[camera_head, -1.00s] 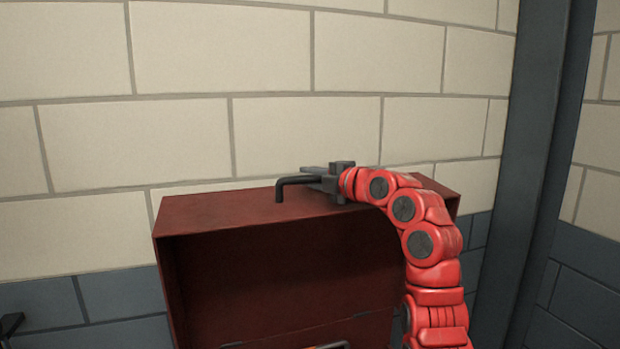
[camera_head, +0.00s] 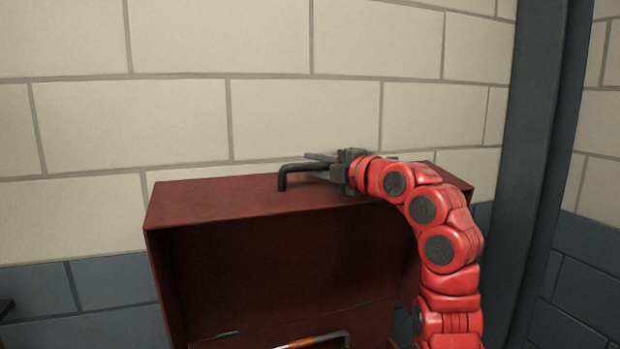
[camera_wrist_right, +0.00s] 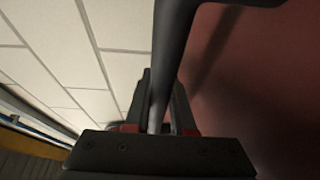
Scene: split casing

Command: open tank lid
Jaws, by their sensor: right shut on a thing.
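The red tank lid (camera_head: 220,199) stands raised, its hollow inner side facing me in the head view. A black bent handle (camera_head: 296,170) sits on its upper face. My right gripper (camera_head: 325,164) is shut on this handle, and the red arm curves in from the right. In the right wrist view the dark handle bar (camera_wrist_right: 172,45) runs between the two fingers (camera_wrist_right: 158,110), with the red lid surface (camera_wrist_right: 260,70) beside it on the right. The handle's far end by the jaws is partly hidden. My left gripper is not clearly visible.
A tool with an orange part and a metal bar (camera_head: 318,340) shows at the bottom, inside the box. A cream and blue-grey block wall (camera_head: 180,115) stands close behind the lid. A dark post (camera_head: 530,130) rises at the right.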

